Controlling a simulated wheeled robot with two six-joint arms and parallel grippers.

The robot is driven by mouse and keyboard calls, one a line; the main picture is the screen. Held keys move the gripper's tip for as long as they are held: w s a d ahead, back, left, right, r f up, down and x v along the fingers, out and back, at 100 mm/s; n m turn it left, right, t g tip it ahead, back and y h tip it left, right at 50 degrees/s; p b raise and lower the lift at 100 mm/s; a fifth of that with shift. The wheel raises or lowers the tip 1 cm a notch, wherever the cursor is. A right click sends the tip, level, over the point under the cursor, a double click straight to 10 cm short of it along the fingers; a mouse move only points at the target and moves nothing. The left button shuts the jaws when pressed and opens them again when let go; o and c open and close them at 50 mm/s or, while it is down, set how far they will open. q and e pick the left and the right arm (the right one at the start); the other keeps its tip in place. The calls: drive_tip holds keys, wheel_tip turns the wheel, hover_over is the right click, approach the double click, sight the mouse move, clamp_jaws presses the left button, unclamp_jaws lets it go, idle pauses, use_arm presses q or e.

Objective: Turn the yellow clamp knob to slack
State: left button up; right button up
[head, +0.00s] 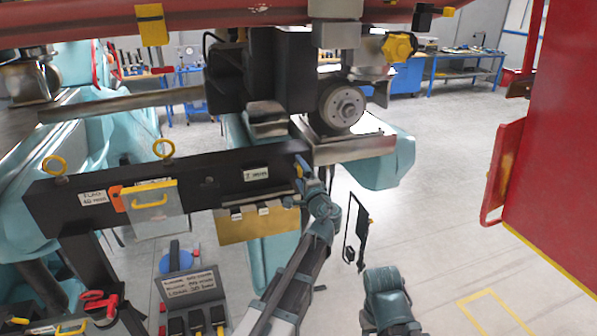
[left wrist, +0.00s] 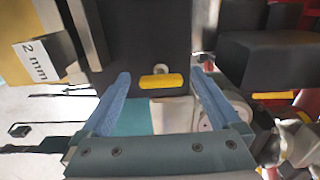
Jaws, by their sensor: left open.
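My left gripper (head: 301,166) is at the right end of the long black beam (head: 225,180) in the head view. In the left wrist view the left gripper (left wrist: 160,100) is open, its two blue fingers apart. A short yellow bar-shaped knob (left wrist: 161,81) on a black face shows between the fingers, apart from both. In the head view a bit of yellow (head: 299,171) shows beside the left fingertips, mostly hidden. A larger yellow lobed knob (head: 399,46) is at the upper right, away from the gripper. A teal part of my right arm shows lower right; its jaws cannot be made out.
A "2 mm" label (left wrist: 37,60) shows left in the wrist view. A metal wheel (head: 343,106) and bracket are above the beam's right end. A red panel (head: 555,140) stands at right. A grey box (head: 194,293) with a written label is below. Floor at lower right is clear.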

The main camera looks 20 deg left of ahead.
use_arm(q)
drive_tip(key=v, duration=1.2)
drive_tip(key=s+a+f+n+g+h+b, duration=0.1)
drive_tip(key=s+f+n+g+b, duration=0.25)
drive_tip(key=f, duration=0.75)
drive_tip(key=s+f+n+g+h+b, duration=0.15)
drive_tip(key=s+f+g+b, duration=0.3)
drive_tip(key=f, duration=0.55)
drive_tip(key=s+d+f+n+g+h+b, duration=0.1)
drive_tip(key=s+d+f+g+h+b, duration=0.2)
drive_tip(key=s+f, duration=0.5)
drive_tip(key=s+d+f+n+g+h+b, duration=0.1)
drive_tip(key=s+d+f+g+h+b, duration=0.2)
drive_tip(key=s+d+f, duration=0.4)
wheel_tip(320, 180, down, 2)
drive_tip(key=shift+s+d+f+g+b, duration=0.2)
drive_tip(key=shift+s+g+b, duration=0.4)
drive_tip(key=shift+s+b, duration=0.5)
